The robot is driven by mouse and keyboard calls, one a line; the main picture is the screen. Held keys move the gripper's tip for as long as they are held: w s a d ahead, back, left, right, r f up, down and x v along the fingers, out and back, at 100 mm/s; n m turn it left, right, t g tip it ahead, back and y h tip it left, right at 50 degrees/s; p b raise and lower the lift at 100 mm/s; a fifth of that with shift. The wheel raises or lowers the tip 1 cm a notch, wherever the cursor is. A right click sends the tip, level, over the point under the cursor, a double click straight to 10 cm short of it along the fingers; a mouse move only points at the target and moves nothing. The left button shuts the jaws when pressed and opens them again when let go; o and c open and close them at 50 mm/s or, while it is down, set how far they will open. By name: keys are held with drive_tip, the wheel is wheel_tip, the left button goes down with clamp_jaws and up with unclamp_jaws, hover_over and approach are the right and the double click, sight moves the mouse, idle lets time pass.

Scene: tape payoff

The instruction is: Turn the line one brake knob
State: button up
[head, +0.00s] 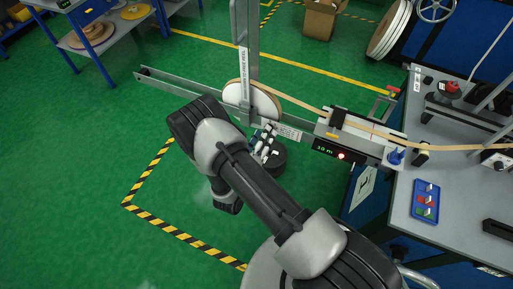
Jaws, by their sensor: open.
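The tape payoff stands at the centre top, with a tape reel (262,103) on an upright metal post (245,55) that carries a label. My arm reaches across the middle, and my gripper (264,138) is small in this view, just below the reel and left of a printed plate (289,132). The gripper is open, and I see nothing between its fingers. I cannot make out the brake knob; my arm and gripper hide part of the area below the reel. Whether the gripper touches anything there I cannot tell.
Tan tape (290,98) runs right through a unit with a lit display (326,149) to a grey bench (395,215). A blue knob-like part (396,157) and a blue tray (426,201) are there. A long rail (185,88) extends left. Green floor (100,140) is clear at left.

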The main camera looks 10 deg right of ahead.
drive_tip(key=v, duration=1)
drive_tip(key=shift+s+a, duration=0.2)
drive_tip(key=shift+s, duration=0.1)
drive_tip(key=shift+r, duration=0.15)
drive_tip(key=s+d+r+m+g, duration=0.2)
drive_tip(key=d+r+m+g, duration=0.25)
drive_tip(key=r+m, duration=0.25)
drive_tip(key=s+d+r+m+g+h, duration=0.1)
drive_tip(key=s+d+r+m+g, duration=0.25)
drive_tip(key=r+m+g, duration=0.35)
drive_tip(key=s+d+r+m+g, duration=0.2)
drive_tip(key=d+r+m+g, duration=0.25)
drive_tip(key=r+m, duration=0.3)
drive_tip(key=s+a+r+m+t+y, duration=0.2)
drive_tip(key=s+r+m+y, duration=0.3)
drive_tip(key=m, duration=0.4)
drive_tip(key=s+a+r+m+t+y, duration=0.3)
drive_tip(key=s+r+m+t+y, duration=0.1)
drive_tip(key=m, duration=0.5)
drive_tip(key=shift+s+r+y, duration=0.7)
drive_tip(key=shift+r+y, duration=0.35)
drive_tip(key=shift+y, duration=0.45)
